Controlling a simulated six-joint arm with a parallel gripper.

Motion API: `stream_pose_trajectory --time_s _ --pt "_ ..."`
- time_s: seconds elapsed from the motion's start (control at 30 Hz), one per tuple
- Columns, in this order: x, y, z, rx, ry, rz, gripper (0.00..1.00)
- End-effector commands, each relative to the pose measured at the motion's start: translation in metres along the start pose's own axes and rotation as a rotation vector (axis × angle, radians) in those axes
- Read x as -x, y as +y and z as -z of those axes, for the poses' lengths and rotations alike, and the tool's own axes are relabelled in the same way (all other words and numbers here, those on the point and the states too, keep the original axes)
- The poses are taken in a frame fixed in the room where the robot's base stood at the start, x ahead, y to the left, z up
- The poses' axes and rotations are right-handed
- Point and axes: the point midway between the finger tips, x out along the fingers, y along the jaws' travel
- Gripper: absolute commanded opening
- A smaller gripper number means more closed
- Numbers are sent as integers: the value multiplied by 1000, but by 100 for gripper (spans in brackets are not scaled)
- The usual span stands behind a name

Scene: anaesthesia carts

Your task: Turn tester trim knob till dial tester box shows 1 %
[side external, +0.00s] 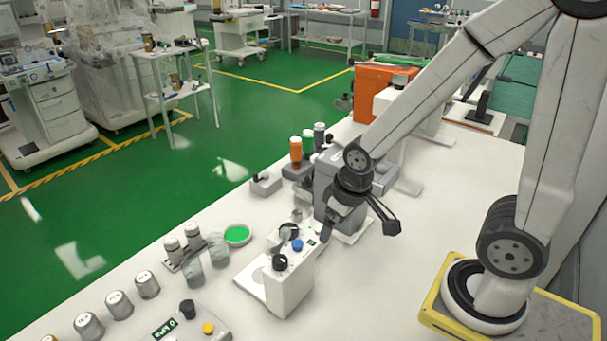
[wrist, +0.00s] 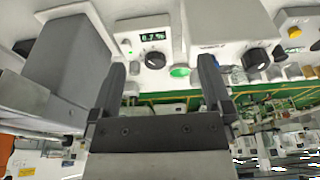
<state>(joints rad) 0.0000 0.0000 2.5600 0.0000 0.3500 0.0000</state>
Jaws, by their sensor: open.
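A white box with a small green-lit readout (wrist: 152,37) stands ahead in the wrist view. The readout seems to say 0.7 %. A black knob (wrist: 155,60) with a light mark sits just under the readout; it also shows in the side view (side external: 289,231). I cannot tell from any label which knob is the trim knob. My gripper (wrist: 162,72) is open and empty, and the knob appears between its fingertips, apart from them.
A neighbouring white box has a black knob (side external: 280,262) and a blue knob (side external: 297,245). A grey block (wrist: 72,65) stands close to the left finger in the wrist view. A green dish (side external: 237,235) and several metal canisters (side external: 147,285) lie beyond.

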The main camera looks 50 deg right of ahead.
Motion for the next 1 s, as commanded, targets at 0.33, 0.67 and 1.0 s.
stream_pose_trajectory --time_s 0.33,0.67,1.0 --pt "0 0 0 0 0 0 100" --pt "0 0 0 0 0 0 94" --pt "-5 6 21 -30 -26 -4 54"
